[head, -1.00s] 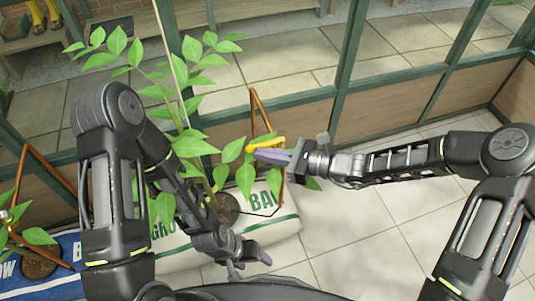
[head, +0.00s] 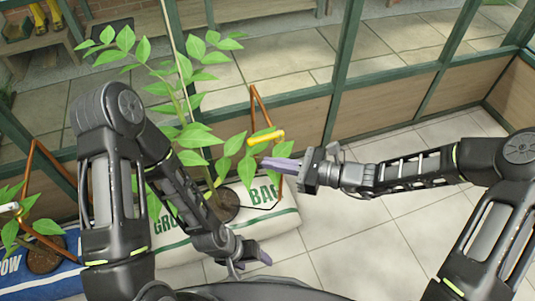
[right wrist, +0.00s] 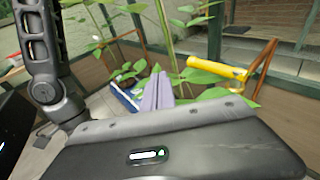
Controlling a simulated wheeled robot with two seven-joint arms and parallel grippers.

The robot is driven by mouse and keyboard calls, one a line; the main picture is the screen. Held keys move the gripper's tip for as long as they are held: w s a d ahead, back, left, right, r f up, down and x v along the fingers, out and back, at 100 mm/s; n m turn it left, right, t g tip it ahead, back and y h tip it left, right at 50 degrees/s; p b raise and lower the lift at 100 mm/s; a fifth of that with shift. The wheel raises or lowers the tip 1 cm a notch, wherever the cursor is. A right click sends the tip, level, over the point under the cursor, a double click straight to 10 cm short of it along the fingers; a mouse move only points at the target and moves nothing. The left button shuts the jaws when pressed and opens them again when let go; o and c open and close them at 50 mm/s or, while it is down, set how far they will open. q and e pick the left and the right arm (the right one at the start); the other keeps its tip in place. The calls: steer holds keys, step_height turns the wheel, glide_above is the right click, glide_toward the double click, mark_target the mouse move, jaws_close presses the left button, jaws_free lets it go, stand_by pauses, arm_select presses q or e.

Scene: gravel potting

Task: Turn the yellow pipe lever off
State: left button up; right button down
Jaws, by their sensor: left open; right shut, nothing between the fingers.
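The yellow pipe lever (head: 265,137) sits on a copper-brown pipe frame (head: 260,110) behind the white grow bag, and it shows in the right wrist view (right wrist: 217,69). My right gripper (head: 266,162) is shut and empty, its purple fingers pointing left just below the lever in the head view. In the right wrist view its fingers (right wrist: 157,92) lie left of the lever, with a gap between. My left gripper (head: 255,262) hangs low in front of the white bag, open and empty. Leaves hide part of the pipe.
A leafy plant (head: 205,150) grows from the white grow bag (head: 270,215), close to the lever. A blue bag (head: 60,275) with another plant and pipe frame is at left. A green-framed glass wall (head: 345,60) stands behind. The tiled floor at right is clear.

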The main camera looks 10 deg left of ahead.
steer(key=s+d+r, duration=0.1)
steer(key=s+d, duration=0.2)
steer(key=s, duration=0.3)
steer(key=shift+p, duration=0.35)
steer(key=s+d+f+n+g+h, duration=0.1)
steer(key=s+d+f+n+h, duration=0.25)
steer(key=f+n, duration=0.35)
steer(key=s+d+f+n+g+h, duration=0.1)
steer(key=s+d+f+n+h, duration=0.1)
steer(key=s+f+n+h, duration=0.5)
steer(key=s+d+f+n+g+h, duration=0.1)
steer(key=s+d+f+n, duration=0.15)
steer(key=f+n, duration=0.45)
step_height(320, 180, up, 11)
steer(key=m+p, duration=0.2)
steer(key=p, duration=1.1)
steer(key=shift+w, duration=0.25)
